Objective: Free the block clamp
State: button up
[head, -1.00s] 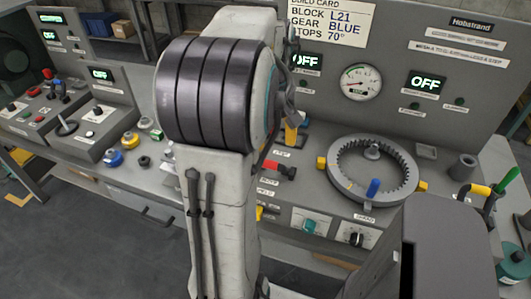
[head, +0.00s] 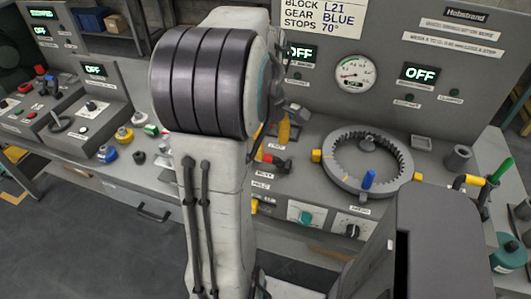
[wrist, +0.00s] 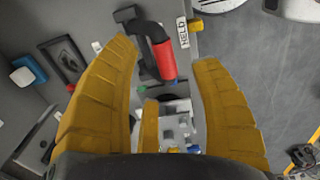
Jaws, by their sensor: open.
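The block clamp lever has a red grip (wrist: 166,60) on a dark bent arm, and a HELD label (wrist: 183,33) beside it in the wrist view. In the head view the dark lever (head: 281,164) shows just right of my arm, near the BLOCK and HELD labels (head: 262,184), partly hidden. The grip appears beyond or between the fingertips; contact cannot be told. In the head view my arm hides most of the gripper.
Knobs (head: 352,230) line the bench front. A build card (head: 318,17) reads L21, BLUE, 70°. Open floor lies at left front.

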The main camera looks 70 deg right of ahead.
aim_at(266, 154)
jog(key=shift+f, duration=2.15)
grip_shut()
